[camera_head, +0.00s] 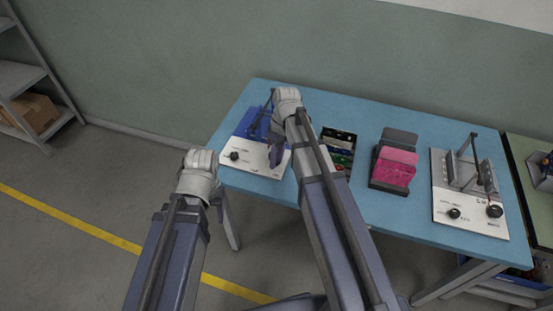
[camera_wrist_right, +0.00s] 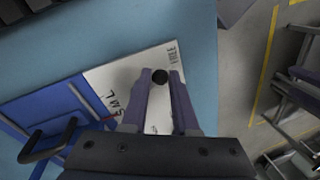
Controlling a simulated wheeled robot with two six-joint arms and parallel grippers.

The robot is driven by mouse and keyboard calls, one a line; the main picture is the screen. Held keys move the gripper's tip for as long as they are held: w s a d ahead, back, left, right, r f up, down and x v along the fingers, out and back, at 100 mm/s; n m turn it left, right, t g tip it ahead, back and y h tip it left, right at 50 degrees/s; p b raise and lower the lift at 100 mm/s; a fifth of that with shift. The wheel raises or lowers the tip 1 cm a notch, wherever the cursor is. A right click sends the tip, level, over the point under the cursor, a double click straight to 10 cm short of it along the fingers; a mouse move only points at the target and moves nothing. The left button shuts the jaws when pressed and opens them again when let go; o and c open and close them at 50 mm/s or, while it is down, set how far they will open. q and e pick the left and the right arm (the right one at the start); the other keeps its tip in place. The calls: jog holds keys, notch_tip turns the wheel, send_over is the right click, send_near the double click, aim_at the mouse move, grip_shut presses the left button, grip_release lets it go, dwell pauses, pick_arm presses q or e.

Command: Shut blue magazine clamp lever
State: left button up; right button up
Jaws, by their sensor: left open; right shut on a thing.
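The blue magazine clamp (camera_head: 247,124) stands at the left end of the blue table, on a white base plate (camera_head: 238,166). In the right wrist view its blue body (camera_wrist_right: 45,112) is at the left, beside the printed white plate (camera_wrist_right: 108,75). My right gripper (camera_head: 277,158) is over the plate's right part. In the right wrist view my right gripper (camera_wrist_right: 164,82) is shut on the lever's black round knob (camera_wrist_right: 160,77), near the "FREE" print. The rest of the lever is hidden. My left gripper (camera_head: 219,211) is open and apart, in front of the table's left edge.
On the blue table (camera_head: 345,105) stand a dark bin with coloured items (camera_head: 340,150), a holder with a pink block (camera_head: 394,168) and a second, grey clamp station (camera_head: 465,185). A shelf with a cardboard box (camera_head: 35,112) is far left. The floor left of the table is clear.

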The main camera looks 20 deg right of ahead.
aim_at(258, 164)
grip_shut()
jog(key=shift+a+m, duration=0.15)
jog(key=shift+m, duration=0.15)
jog(key=m, duration=0.1)
jog(key=a+m, duration=0.1)
jog(key=m, duration=0.1)
jog(key=shift+a+t, duration=0.15)
jog(key=shift+t, duration=0.15)
jog(key=m, duration=0.1)
jog(key=a+m, duration=0.1)
jog(key=m, duration=0.1)
jog(key=shift+w+a+m+t, duration=0.15)
jog(key=shift+w+m+t, duration=0.1)
jog(key=shift+m+t, duration=0.05)
jog(key=m, duration=0.1)
jog(key=w+a+m, duration=0.1)
jog(key=m, duration=0.1)
jog(key=shift+t, duration=0.3)
jog(key=shift+w+a+m+t, duration=0.2)
jog(key=shift+w+m, duration=0.1)
jog(key=shift+m, duration=0.65)
jog(key=shift+w+a+m+t, duration=0.1)
jog(key=shift+w+a+m, duration=0.15)
jog(key=shift+m, duration=0.7)
jog(key=shift+w, duration=0.1)
